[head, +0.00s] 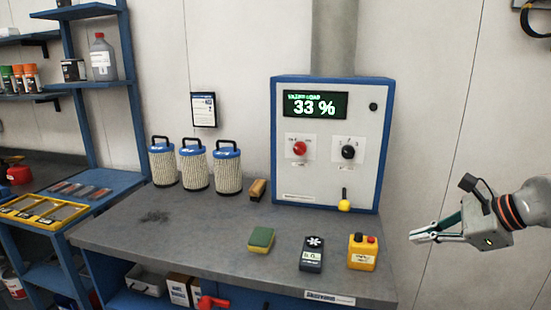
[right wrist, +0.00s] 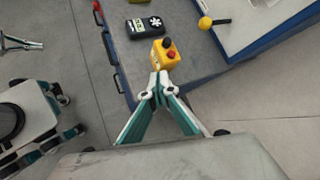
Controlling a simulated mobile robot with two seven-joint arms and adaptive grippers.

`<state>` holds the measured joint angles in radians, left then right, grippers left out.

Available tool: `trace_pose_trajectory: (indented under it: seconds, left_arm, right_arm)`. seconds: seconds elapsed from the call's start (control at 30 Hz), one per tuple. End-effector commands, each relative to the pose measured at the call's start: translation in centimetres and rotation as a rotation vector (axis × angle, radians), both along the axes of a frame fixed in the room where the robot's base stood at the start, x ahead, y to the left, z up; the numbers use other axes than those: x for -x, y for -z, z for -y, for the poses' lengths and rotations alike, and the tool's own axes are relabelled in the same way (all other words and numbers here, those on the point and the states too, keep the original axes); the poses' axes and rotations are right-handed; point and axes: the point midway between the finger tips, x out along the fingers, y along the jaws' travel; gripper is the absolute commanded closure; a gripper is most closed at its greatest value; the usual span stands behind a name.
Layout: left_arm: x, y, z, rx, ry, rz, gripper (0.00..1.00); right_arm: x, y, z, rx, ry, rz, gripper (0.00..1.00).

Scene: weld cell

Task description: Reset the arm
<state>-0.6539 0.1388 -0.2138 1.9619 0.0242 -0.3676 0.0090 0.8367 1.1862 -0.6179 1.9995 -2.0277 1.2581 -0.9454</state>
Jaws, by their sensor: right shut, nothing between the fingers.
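My right gripper (head: 414,238) is at the right of the head view, in the air to the right of the bench. Its fingers are together with nothing between them. In the right wrist view its fingertips (right wrist: 160,80) meet just below the yellow box in the picture. A yellow box with a red and a dark button (head: 362,252) stands on the bench's front right corner; it also shows in the right wrist view (right wrist: 164,54). What seems to be my left gripper (right wrist: 22,43) shows at the left edge of the right wrist view; its jaw state is unclear.
The grey bench (head: 170,235) carries a control cabinet (head: 330,185) reading 33 %, with a yellow-knobbed lever (head: 344,206). Several filter canisters (head: 195,168), a sponge (head: 261,240), a brush (head: 258,190) and a dark meter (head: 311,254) stand on it. Open floor lies right of the bench.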

Motion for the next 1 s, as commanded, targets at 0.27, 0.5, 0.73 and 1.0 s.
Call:
trace_pose_trajectory:
  seconds: [0.27, 0.5, 0.73, 1.0]
  left_arm:
    - [-0.8, -0.4, -0.4, -0.005, 0.000, 0.015, 1.00]
    - [-0.4, -0.3, -0.1, -0.002, 0.001, 0.009, 1.00]
    - [-0.4, -0.2, -0.1, -0.002, 0.000, 0.007, 1.00]
    - [-0.3, -0.1, -0.1, -0.001, 0.000, 0.005, 1.00]
  right_arm:
    - [3.4, 4.3, -12.3, -0.518, -0.065, -0.229, 1.00]
    - [5.9, 5.4, -19.5, -1.181, 0.071, -0.569, 1.00]
    - [5.5, 9.6, -19.0, -1.802, 0.431, -0.929, 1.00]
    - [8.4, 24.0, -14.2, -2.418, 1.142, -1.296, 1.00]
